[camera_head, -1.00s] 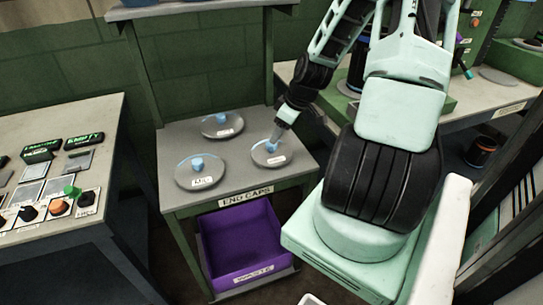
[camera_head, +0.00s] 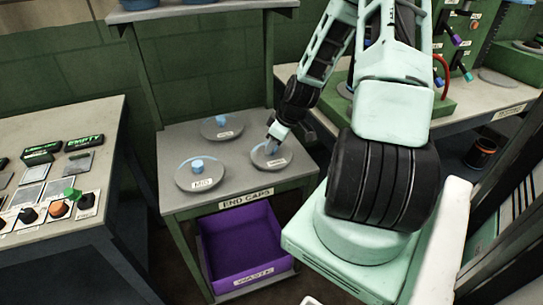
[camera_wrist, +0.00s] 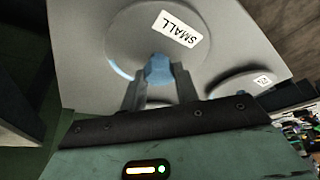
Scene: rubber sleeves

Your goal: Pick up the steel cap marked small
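The steel cap marked small (camera_wrist: 125,35) is a flat grey disc with a white SMALL label and a blue knob (camera_wrist: 158,70). In the head view this cap (camera_head: 262,162) lies flat at the right of the grey stand top. My gripper (camera_wrist: 160,80) is over the cap's near side, with one finger on each side of the knob. The fingers look open, with a slight gap to the knob. In the head view my gripper (camera_head: 274,142) comes down at this cap and hides most of its knob.
Two more knobbed caps lie on the stand, one at the left (camera_head: 187,181) and one at the back (camera_head: 232,122). A purple bin (camera_head: 222,238) sits below the top. A control panel table (camera_head: 95,125) stands left, a workbench (camera_head: 470,118) right.

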